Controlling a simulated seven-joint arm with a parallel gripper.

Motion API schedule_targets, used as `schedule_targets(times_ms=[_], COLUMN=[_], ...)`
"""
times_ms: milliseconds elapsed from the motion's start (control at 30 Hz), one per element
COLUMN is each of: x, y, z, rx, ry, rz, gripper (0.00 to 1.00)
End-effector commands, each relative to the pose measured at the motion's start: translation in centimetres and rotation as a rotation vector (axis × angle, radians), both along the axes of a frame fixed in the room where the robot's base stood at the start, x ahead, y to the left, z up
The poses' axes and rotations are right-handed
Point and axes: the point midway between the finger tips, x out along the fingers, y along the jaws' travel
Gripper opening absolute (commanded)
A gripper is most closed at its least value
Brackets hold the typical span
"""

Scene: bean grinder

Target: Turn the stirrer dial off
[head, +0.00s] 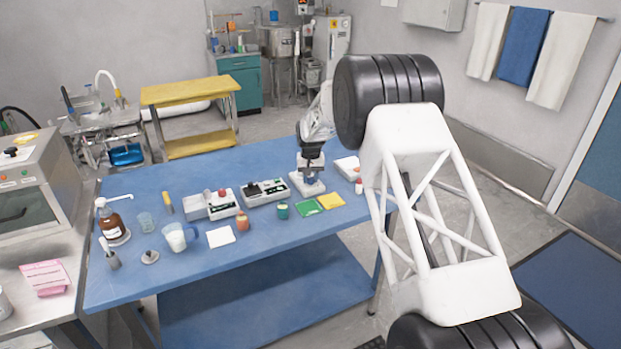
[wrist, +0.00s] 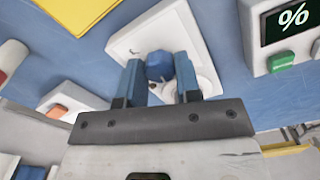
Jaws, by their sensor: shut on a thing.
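The stirrer (head: 296,178) is a small white unit on the blue table in the head view, below my gripper. In the wrist view its white body (wrist: 150,35) lies ahead of the fingers. A faceted blue dial (wrist: 159,67) sits on the white body, beside a round white part. My gripper (wrist: 158,73) has its two blue fingers on either side of the dial, shut on it. In the head view my gripper (head: 311,168) points down at the stirrer and covers part of it. The dial's setting cannot be read.
A grey unit (wrist: 262,30) with a "%" display and green button is to the right in the wrist view. In the head view, a green pad (head: 309,208), a yellow pad (head: 331,200), a green jar (head: 283,211) and a black-topped device (head: 265,192) lie close by.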

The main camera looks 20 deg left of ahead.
Motion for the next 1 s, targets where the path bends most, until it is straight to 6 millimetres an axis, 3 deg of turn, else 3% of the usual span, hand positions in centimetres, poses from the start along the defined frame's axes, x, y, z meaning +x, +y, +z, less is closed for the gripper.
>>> schedule_targets(times_ms=[300, 833, 867, 1000], x=[-0.01, 0.02, 0.02, 0.02], y=[0.00, 0.01, 0.01, 0.01], z=[0.07, 0.11, 0.10, 0.08], rx=[0.000, 0.001, 0.001, 0.001], ry=[-0.001, -0.001, -0.001, -0.001], rz=[0.160, 0.194, 0.194, 0.193], gripper=[0.08, 0.08, 0.34, 0.56])
